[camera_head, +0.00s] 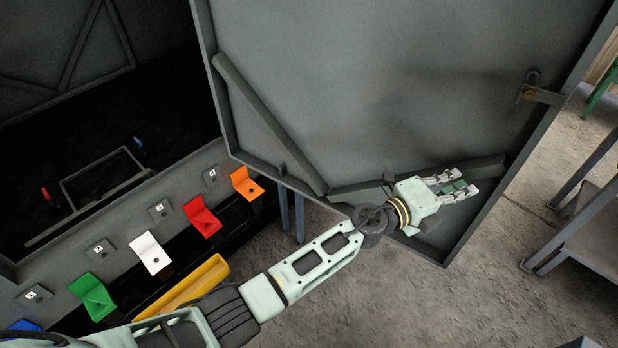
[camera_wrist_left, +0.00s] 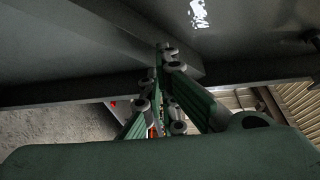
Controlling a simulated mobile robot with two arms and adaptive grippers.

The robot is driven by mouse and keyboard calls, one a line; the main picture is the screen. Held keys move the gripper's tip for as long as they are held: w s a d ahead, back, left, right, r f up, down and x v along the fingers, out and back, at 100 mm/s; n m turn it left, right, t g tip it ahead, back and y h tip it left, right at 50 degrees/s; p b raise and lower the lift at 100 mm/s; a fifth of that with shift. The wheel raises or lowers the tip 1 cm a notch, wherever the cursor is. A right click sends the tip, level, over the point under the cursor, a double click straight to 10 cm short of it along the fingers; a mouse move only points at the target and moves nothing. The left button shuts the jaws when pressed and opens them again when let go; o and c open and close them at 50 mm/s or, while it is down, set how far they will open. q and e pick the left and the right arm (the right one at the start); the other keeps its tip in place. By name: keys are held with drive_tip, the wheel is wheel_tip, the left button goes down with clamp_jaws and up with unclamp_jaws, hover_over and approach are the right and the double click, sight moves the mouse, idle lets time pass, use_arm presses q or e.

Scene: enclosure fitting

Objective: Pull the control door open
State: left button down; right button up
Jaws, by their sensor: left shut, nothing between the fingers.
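The control door (camera_head: 400,85) is a large grey metal panel with a raised rim and diagonal braces. It stands swung out from the dark enclosure, its inner face toward me. My right gripper is not in view.
The enclosure's front ledge (camera_head: 125,235) carries several coloured levers, among them a red one (camera_head: 201,215) and a white one (camera_head: 150,252). A yellow bar (camera_head: 185,287) lies below. A grey table (camera_head: 595,235) stands at right. Concrete floor (camera_head: 450,300) is open below the door.

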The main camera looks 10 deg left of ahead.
use_arm(q)
drive_tip(key=shift+a, duration=0.1)
drive_tip(key=shift+s+a, duration=0.1)
drive_tip(key=shift+a, duration=0.2)
drive_tip(key=v, duration=1.1)
drive_tip(key=shift+s+a+f, duration=0.1)
drive_tip(key=shift+s+a, duration=0.05)
